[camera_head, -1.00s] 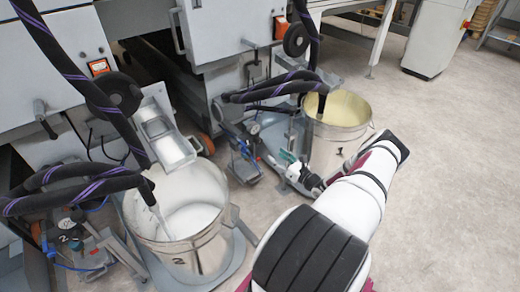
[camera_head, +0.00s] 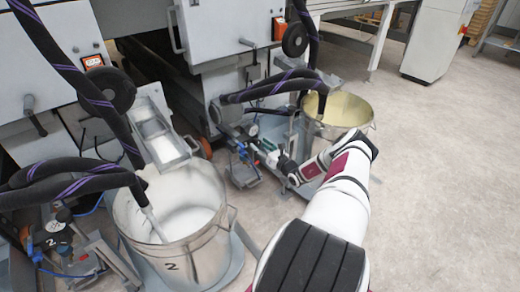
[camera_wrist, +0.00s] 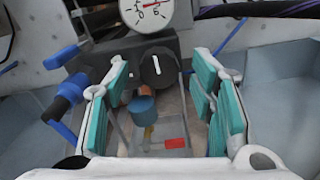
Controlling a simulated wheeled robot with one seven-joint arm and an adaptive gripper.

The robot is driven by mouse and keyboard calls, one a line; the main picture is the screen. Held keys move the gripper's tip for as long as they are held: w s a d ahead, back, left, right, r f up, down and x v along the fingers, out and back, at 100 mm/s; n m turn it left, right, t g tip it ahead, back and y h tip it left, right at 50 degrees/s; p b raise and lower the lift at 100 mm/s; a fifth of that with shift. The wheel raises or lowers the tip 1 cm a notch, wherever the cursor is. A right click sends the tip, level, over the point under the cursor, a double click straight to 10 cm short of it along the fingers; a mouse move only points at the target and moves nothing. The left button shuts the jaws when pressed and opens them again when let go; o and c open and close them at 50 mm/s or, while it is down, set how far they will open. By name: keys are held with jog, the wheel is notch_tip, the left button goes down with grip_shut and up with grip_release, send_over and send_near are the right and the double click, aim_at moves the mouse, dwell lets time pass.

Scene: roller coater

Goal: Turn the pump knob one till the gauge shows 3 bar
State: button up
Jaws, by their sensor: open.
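In the wrist view my gripper (camera_wrist: 163,100) is open, with teal pads on both sides and nothing held. A blue cylindrical knob (camera_wrist: 141,104) on a copper-coloured stem shows between the fingers, apart from the pads. In the head view my gripper (camera_head: 268,154) is at the pump beside the far bucket, below the small gauge (camera_head: 252,130).
A blue-handled valve (camera_wrist: 68,92) sits close left of my fingers. The far bucket (camera_head: 345,112) with yellowish liquid stands right of the pump. Bucket 2 (camera_head: 190,250) and black hoses (camera_head: 270,88) are nearby. Open floor (camera_head: 440,180) lies to the right.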

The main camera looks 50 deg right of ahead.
jog(key=shift+w+d, duration=0.1)
jog(key=shift+w, duration=0.3)
jog(key=shift+c, duration=0.2)
jog(key=c, duration=1.1)
